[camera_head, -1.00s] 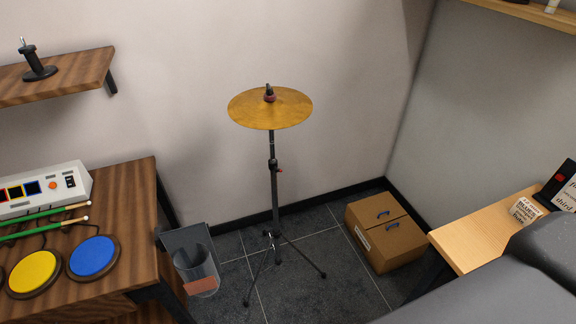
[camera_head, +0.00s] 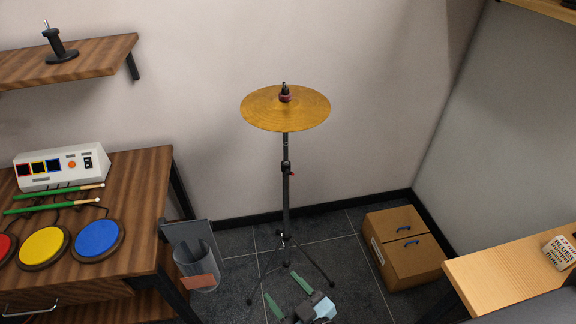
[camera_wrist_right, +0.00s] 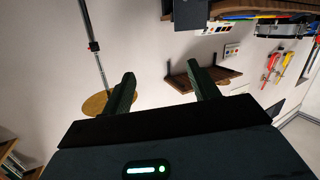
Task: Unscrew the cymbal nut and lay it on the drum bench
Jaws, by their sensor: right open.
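The golden cymbal (camera_head: 262,112) lies level on a thin black stand (camera_head: 286,205) near the wall. At its centre a small dark top piece with a reddish part under it, seemingly the cymbal nut (camera_head: 285,94), sits on the rod; its detail is too small to tell. The brown wooden bench with drum pads (camera_head: 150,180) is at the left. My right gripper (camera_head: 283,287) is open and empty, low in front of the stand's legs and well below the cymbal. In the right wrist view its fingers (camera_wrist_right: 162,75) are apart, with the cymbal (camera_wrist_right: 94,104) beyond them. My left gripper is not in view.
The bench holds a white control box (camera_head: 60,167), green drumsticks (camera_head: 55,200) and coloured pads (camera_head: 98,238). A bin (camera_head: 195,262) hangs at its right side. A cardboard box (camera_head: 405,245) is on the floor, right of the stand. A light wooden table (camera_head: 500,268) is at the right.

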